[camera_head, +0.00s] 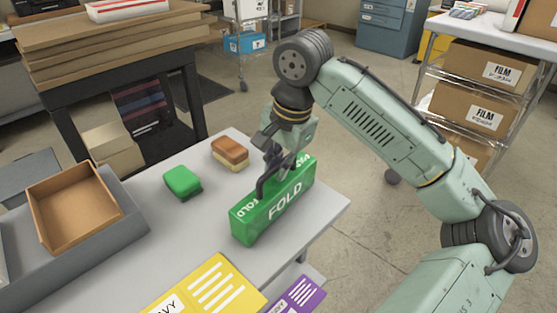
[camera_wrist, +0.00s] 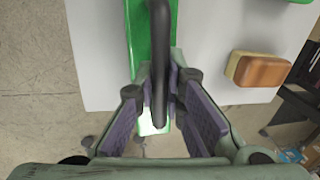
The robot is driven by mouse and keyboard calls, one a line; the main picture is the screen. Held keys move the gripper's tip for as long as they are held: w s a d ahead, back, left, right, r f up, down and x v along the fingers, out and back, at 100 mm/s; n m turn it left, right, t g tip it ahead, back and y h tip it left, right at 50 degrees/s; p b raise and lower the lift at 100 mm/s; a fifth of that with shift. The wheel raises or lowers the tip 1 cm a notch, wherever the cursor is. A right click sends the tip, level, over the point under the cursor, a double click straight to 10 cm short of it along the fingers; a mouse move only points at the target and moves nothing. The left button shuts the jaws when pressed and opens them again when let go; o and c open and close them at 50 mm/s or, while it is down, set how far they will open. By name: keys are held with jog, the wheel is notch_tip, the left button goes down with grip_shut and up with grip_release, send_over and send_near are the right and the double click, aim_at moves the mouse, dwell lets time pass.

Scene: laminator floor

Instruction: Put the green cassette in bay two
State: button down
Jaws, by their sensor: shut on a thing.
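The green cassette (camera_head: 285,206) is a long green box with FOLD in white on its side and a dark handle on top. It is at the right end of the grey table, and I cannot tell whether it rests on it or hangs just above. My gripper (camera_head: 274,163) comes from above and is shut on the cassette's handle. In the wrist view, the handle runs between the fingers (camera_wrist: 161,92), with the green cassette body (camera_wrist: 138,40) beneath. I cannot make out any bay marked two.
A green block (camera_head: 183,181) and a brown-and-cream block (camera_head: 230,153) lie left of the cassette on the table (camera_head: 205,220). An open brown tray (camera_head: 75,207) sits at the left. Yellow (camera_head: 210,285) and purple (camera_head: 293,296) labelled panels are at the front. Shelved film boxes (camera_head: 487,65) stand right.

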jog(key=shift+f, duration=0.3)
jog(key=c, duration=1.7)
grip_release()
jog(key=shift+f+b, duration=0.1)
jog(key=shift+b, duration=0.45)
